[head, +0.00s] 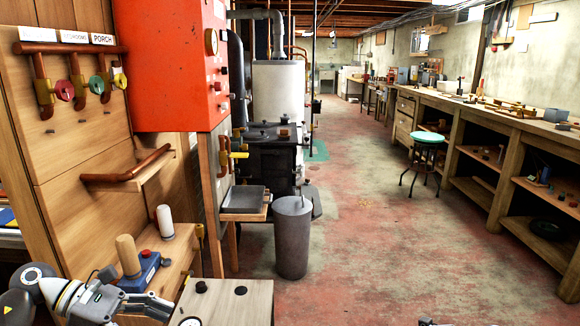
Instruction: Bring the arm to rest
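My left arm comes in at the bottom left, and my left gripper (148,306) is low beside the wooden bench, near a blue block. It is partly cut off and small, so I cannot tell whether its fingers are open or shut. I see nothing clearly held in it.
The blue block (144,268) and a white cylinder (165,222) stand on the bench. A green stool (428,138) stands before the long workbench (480,112). The central floor is clear.

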